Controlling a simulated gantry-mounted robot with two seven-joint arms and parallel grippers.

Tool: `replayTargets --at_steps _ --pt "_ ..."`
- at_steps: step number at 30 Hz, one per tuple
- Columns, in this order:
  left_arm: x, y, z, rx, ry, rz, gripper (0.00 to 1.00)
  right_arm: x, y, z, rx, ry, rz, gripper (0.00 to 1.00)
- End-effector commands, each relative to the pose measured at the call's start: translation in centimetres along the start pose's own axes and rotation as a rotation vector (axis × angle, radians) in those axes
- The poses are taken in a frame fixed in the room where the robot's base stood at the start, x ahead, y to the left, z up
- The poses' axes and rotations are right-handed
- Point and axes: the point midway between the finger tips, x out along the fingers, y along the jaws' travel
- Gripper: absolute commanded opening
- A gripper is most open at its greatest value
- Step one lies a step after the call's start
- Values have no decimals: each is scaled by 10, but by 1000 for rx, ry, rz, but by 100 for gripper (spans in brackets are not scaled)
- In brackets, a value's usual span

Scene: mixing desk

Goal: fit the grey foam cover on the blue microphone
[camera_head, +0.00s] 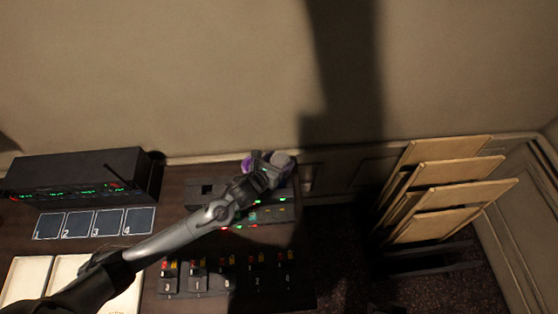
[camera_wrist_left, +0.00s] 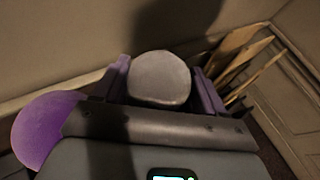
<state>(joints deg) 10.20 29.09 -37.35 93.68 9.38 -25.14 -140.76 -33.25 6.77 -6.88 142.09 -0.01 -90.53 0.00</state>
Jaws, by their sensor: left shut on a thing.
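My left gripper (camera_head: 267,168) is shut on the grey foam cover (camera_head: 281,159) at the back right of the desk. In the left wrist view the rounded grey cover (camera_wrist_left: 160,79) sits between the two purple fingers. A purple foam ball (camera_head: 248,164) is just left of the gripper; it also shows large at the left of the wrist view (camera_wrist_left: 47,130). I cannot make out a blue microphone in either view; my arm and gripper hide part of the desk there. My right gripper is not in view.
A dark unit with green displays (camera_head: 80,175) stands at the back left, with numbered dark squares (camera_head: 95,224) before it. A charger-like unit with lights (camera_head: 270,212) lies under my gripper, and several small packs (camera_head: 197,281) stand in front.

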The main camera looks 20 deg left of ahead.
Motion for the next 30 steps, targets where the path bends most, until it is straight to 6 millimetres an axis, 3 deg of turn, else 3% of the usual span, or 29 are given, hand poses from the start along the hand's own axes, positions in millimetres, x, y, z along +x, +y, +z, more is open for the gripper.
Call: replayTargets --at_steps 28,29,30 --pt "4 1 -8 0 0 0 43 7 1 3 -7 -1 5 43" --pt "4 1 -8 0 0 0 74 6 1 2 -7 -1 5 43" --pt "4 1 -8 0 0 0 80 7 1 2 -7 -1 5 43"
